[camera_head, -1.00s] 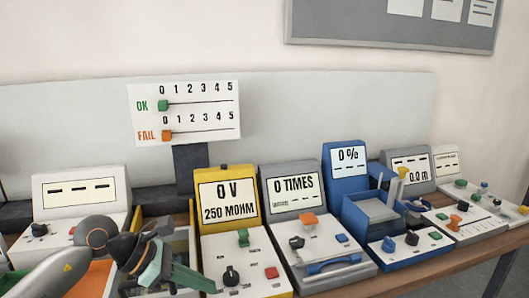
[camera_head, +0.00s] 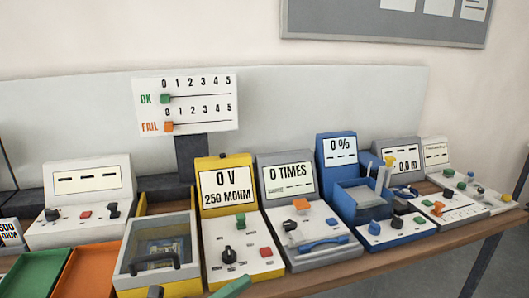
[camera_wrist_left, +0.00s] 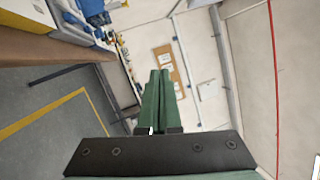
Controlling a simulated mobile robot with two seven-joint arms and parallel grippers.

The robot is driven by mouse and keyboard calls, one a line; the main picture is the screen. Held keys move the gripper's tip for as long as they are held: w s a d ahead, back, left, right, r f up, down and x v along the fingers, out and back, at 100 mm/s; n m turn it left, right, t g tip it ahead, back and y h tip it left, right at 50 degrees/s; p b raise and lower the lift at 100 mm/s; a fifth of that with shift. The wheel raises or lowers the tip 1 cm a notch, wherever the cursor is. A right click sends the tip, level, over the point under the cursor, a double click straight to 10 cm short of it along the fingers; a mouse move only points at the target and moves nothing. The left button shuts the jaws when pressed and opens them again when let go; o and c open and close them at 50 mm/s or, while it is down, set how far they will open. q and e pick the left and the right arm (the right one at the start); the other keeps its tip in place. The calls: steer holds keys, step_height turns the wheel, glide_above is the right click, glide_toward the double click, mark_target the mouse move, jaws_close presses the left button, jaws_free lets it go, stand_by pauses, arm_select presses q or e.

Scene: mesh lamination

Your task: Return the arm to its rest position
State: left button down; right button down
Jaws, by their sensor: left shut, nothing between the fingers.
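My left gripper (camera_head: 234,287) shows only as a green fingertip at the bottom edge of the head view, in front of the yellow tester. The rest of my left arm is below the picture. In the left wrist view my left gripper (camera_wrist_left: 160,72) has its two green fingers pressed together, with nothing between them. It is clear of the bench there, with open air and the wall beyond. My right gripper is in neither view.
The bench carries a yellow tester (camera_head: 242,262), a grey TIMES counter (camera_head: 322,249), a blue unit (camera_head: 385,238) and a clear-lidded box (camera_head: 190,217). Green (camera_head: 33,275) and orange (camera_head: 90,270) trays lie at the front left. The OK/FAIL board (camera_head: 205,120) stands behind.

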arm_select(q)
steer(key=s+a+f+n+t+y+p, duration=0.1)
steer(key=s+a+f+n+y, duration=0.2)
steer(key=f+n, duration=0.35)
steer(key=a+f+n+t+y, duration=0.2)
steer(key=a+f+n+y, duration=0.1)
steer(key=f+n+y, duration=0.4)
steer(key=s+a+f+n+t+y+p, duration=0.1)
steer(key=s+a+f+n+y, duration=0.2)
steer(key=n, duration=0.6)
steer(key=s+a+f+n+g+y, duration=0.2)
steer(key=s+f+n+g, duration=0.4)
steer(key=s+f, duration=0.6)
steer(key=shift+a+f+n+y, duration=0.35)
steer(key=shift+f+n+y, duration=0.1)
steer(key=shift+n, duration=0.1)
